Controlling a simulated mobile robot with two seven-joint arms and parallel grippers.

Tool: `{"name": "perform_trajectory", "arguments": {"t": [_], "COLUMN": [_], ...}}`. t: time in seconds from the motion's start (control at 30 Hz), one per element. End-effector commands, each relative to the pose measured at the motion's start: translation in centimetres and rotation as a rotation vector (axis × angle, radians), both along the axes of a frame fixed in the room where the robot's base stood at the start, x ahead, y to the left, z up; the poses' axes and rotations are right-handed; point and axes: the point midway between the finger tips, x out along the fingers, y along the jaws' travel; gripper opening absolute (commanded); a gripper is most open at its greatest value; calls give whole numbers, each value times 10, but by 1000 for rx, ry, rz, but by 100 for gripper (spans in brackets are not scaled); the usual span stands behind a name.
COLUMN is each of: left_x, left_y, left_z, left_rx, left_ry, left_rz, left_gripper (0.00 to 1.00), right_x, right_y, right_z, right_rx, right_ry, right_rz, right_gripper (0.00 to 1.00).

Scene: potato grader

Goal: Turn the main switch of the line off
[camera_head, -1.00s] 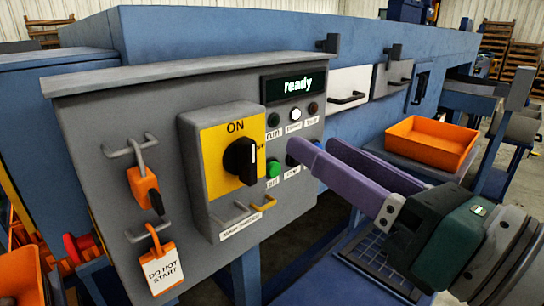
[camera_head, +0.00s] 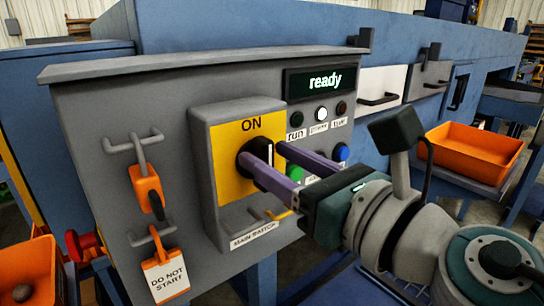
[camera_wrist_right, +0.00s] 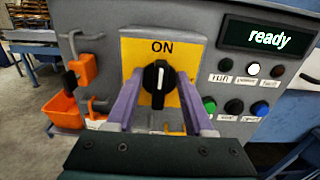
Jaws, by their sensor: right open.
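The main switch is a black rotary knob (camera_wrist_right: 157,88) with a white pointer mark, on a yellow plate (camera_head: 231,170) marked ON. Its pointer stands upright towards ON. The plate is on a grey box labelled MAIN SWITCH (camera_head: 253,235). My right gripper (camera_head: 264,153) is open, its two purple fingers on either side of the knob. In the right wrist view the fingers (camera_wrist_right: 159,76) flank the knob; I cannot tell whether they touch it. In the head view the near finger partly hides the knob. My left gripper is not in view.
The display (camera_head: 319,82) reads "ready". Lamps and push buttons, including a blue one (camera_head: 341,152), sit right of the switch. An orange padlock (camera_head: 146,190) and a DO NOT START tag (camera_head: 166,277) hang at left. A red knob (camera_head: 82,243) and orange bin (camera_head: 470,152) flank the panel.

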Motion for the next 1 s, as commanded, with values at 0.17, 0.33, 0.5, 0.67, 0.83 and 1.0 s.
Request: {"name": "perform_trajectory", "arguments": {"t": [0.17,0.33,0.5,0.67,0.83,1.0], "left_x": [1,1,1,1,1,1], "left_y": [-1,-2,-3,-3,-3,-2], "left_z": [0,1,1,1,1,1], "left_rx": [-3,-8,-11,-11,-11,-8], "left_ry": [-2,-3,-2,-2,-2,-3], "left_rz": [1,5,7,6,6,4], "left_gripper": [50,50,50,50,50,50], "right_x": [0,0,0,0,0,0], "right_y": [0,0,0,0,0,0], "right_z": [0,0,0,0,0,0], "right_rx": [0,0,0,0,0,1], "right_ry": [0,0,0,0,0,1], "right_rz": [0,0,0,-1,-1,-1], "right_gripper": [52,36,16,0,0,0]}}
